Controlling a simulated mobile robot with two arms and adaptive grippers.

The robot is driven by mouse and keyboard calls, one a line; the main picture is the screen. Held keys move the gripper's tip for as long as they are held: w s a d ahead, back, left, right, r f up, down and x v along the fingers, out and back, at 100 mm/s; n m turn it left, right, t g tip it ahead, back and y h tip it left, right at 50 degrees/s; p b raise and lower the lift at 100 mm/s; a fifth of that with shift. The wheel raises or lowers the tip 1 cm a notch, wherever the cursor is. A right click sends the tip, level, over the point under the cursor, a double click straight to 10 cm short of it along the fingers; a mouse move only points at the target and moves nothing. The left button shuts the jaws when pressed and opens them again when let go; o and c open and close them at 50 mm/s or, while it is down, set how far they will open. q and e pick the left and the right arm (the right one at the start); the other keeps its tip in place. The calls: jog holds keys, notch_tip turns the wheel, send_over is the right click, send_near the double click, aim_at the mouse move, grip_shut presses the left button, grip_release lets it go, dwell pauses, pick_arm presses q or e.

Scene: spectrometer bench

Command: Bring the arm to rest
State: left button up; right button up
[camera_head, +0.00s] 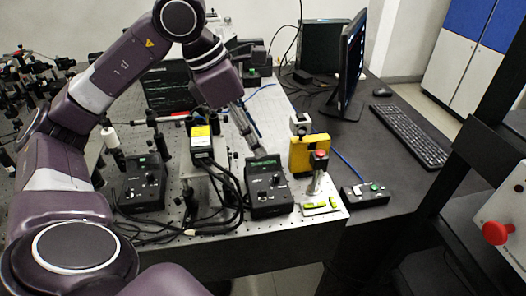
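My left arm (115,80) comes in from the left, arches up over the optical bench and bends down again. My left gripper (250,136) points down above the bench, close to a black control box (267,186) with a green display. The fingers are thin and small in the picture, so I cannot tell whether they are open or shut. I see nothing clearly held between them. My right gripper is not in view.
Another black control box (142,184), a black-and-yellow device (201,136) with thick cables and a yellow block (308,152) stand on the perforated bench (330,212). A monitor (349,66) and keyboard (410,134) are on the right. A red button (496,233) is at lower right.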

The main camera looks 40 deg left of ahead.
pick_arm(q)
jog(key=shift+s+a+r, duration=0.15)
jog(key=shift+r, duration=0.4)
